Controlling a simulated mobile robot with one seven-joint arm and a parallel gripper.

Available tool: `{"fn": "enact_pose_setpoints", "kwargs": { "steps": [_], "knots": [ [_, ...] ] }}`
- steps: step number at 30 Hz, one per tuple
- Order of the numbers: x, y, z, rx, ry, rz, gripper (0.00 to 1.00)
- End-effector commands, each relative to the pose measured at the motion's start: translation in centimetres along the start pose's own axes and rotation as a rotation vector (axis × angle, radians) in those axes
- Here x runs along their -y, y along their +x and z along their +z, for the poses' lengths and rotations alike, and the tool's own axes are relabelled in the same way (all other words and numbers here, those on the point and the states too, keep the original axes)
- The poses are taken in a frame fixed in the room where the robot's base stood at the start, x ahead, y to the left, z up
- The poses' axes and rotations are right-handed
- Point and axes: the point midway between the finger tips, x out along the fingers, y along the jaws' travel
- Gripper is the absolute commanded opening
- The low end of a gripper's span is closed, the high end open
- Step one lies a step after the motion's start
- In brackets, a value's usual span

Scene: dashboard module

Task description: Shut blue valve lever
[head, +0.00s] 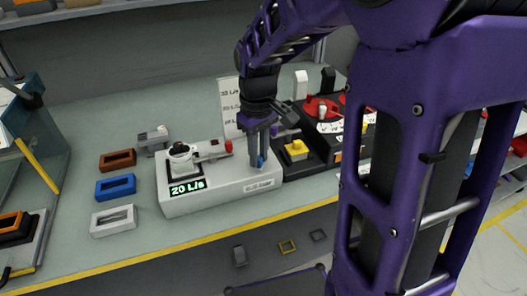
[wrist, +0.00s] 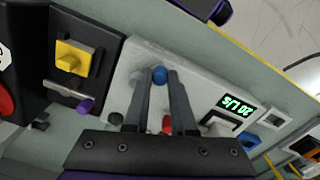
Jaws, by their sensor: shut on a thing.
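The blue valve lever shows as a small blue knob (head: 260,162) at the right part of a white module. In the wrist view the blue knob (wrist: 160,75) sits between my fingertips. My gripper (head: 256,158) reaches down from above onto it, and its fingers (wrist: 159,78) are shut on the lever. The white module (head: 215,192) has a green display (head: 187,187) reading 20 L/s. A red-tipped lever (head: 228,147) is left of my gripper on the same module. The fingers hide much of the blue lever's arm, so its angle is unclear.
A black module with a yellow switch (head: 296,150) and a purple-tipped lever (wrist: 84,105) stands close on the right. Brown (head: 117,160), blue (head: 115,187) and white (head: 113,220) frames lie on the bench to the left. A white label sheet (head: 229,107) stands behind.

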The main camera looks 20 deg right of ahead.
Motion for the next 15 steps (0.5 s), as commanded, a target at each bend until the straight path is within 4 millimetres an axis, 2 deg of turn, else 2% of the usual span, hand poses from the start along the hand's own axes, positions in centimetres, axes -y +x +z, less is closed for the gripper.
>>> {"fn": "enact_pose_setpoints", "kwargs": {
  "steps": [15],
  "knots": [
    [0.8,-0.1,-2.0,-0.002,0.488,0.0,0.0]
  ]
}}
